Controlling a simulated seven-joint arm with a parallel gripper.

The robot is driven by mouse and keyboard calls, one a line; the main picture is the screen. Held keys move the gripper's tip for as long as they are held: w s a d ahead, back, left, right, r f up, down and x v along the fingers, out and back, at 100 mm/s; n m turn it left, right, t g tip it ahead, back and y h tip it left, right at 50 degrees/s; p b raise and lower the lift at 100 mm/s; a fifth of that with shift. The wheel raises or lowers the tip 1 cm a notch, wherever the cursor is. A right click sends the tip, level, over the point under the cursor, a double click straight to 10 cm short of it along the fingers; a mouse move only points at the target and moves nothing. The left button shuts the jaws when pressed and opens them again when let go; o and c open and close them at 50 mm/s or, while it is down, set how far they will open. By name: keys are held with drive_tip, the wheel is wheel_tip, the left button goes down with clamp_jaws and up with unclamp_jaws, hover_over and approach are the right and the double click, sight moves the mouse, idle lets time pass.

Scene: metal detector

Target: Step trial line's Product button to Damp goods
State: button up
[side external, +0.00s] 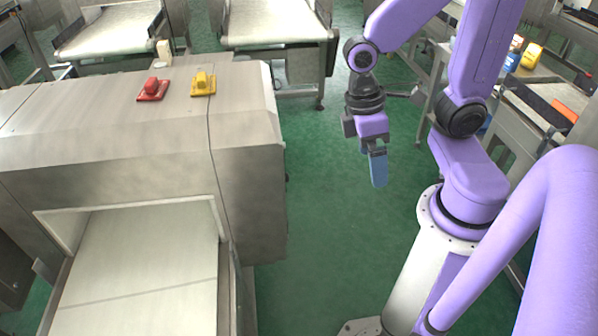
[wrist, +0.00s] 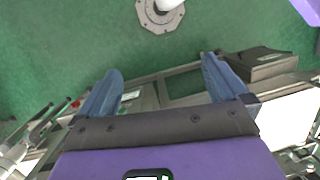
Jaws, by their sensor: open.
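The metal detector (side external: 130,130) is a large steel housing at the left of the side view, with a conveyor belt (side external: 140,270) running through its opening. My gripper (side external: 378,172) hangs pointing down over the green floor, to the right of the housing and apart from it. In the wrist view my gripper (wrist: 161,67) has its two blue fingers spread, with nothing held between them. Beyond the fingers is a steel machine with a framed dark panel (wrist: 187,84) and a small lighter panel (wrist: 131,96). I cannot make out a Product button or any lettering in either view.
A red knob on a red base (side external: 152,89) and a yellow knob on a yellow base (side external: 203,83) stand on top of the housing. Other conveyors (side external: 275,22) stand at the back. Green floor (side external: 320,220) lies open between the housing and my base.

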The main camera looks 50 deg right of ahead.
drive_tip(key=s+a+r+n+t, duration=0.1)
drive_tip(key=n, duration=0.1)
drive_tip(key=s+a+r+n+t+y, duration=0.1)
drive_tip(key=n+t, duration=0.1)
drive_tip(key=shift+s+a+r+n, duration=0.25)
drive_tip(key=shift+a+r+n, duration=0.05)
drive_tip(key=shift+r, duration=0.1)
drive_tip(key=shift+c, duration=0.3)
clamp_jaws()
idle(1.1)
